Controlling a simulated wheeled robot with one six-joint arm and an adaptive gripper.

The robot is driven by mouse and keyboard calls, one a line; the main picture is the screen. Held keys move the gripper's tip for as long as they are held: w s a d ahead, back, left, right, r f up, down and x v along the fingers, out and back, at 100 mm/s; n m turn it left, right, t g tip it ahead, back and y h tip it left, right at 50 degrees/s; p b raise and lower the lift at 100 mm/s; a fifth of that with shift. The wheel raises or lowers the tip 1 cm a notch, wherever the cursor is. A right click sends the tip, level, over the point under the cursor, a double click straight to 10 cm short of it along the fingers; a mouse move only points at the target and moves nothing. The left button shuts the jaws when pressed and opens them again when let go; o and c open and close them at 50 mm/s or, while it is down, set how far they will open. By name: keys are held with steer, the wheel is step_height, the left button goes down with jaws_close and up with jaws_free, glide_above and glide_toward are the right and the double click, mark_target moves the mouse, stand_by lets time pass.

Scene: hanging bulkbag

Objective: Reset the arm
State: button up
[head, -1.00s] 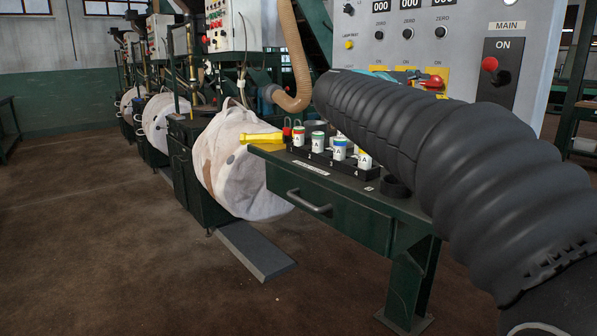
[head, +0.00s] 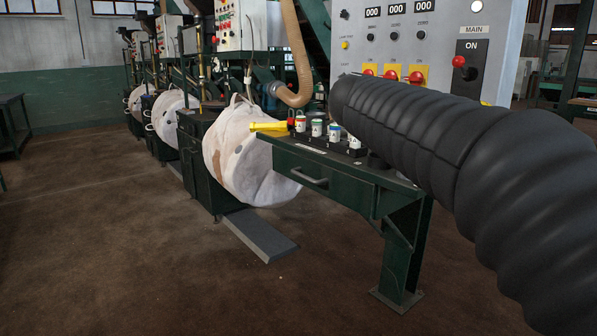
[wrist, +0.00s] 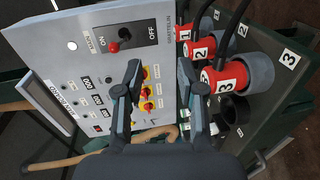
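My arm (head: 470,160), in a black ribbed sleeve, reaches from the right edge across the right half of the head view toward the control panel. My gripper does not show in the head view. In the wrist view my gripper (wrist: 160,70) is open, with its two dark fingers apart and nothing held between them. The grey control panel (wrist: 85,65) lies behind and left of the fingers, turned sideways in the picture. Red plugs numbered 1, 2 and 3 (wrist: 222,78) are to the right of the fingers.
A dark green bench (head: 340,170) with labelled small containers (head: 316,128) and a yellow torch (head: 268,127) stands below my arm. The control panel (head: 425,45) has red switches. White bulk bags (head: 240,155) hang at the left. Open brown floor (head: 110,220) lies front left.

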steer(key=s+f+m+g+y, duration=0.25)
steer(key=s+f+y, duration=0.25)
steer(key=s+f, duration=0.95)
steer(key=s+a+f+m+g+y, duration=0.1)
steer(key=s+a+f+m+y, duration=0.1)
steer(key=s+f, duration=0.5)
steer(key=s+a+f+m+g+y, duration=0.1)
steer(key=s+a+f+y, duration=0.4)
steer(key=f, duration=0.6)
steer(key=shift+s+a+f+m+y, duration=0.35)
steer(key=shift+s+a+m, duration=0.5)
steer(key=shift+s+a, duration=0.3)
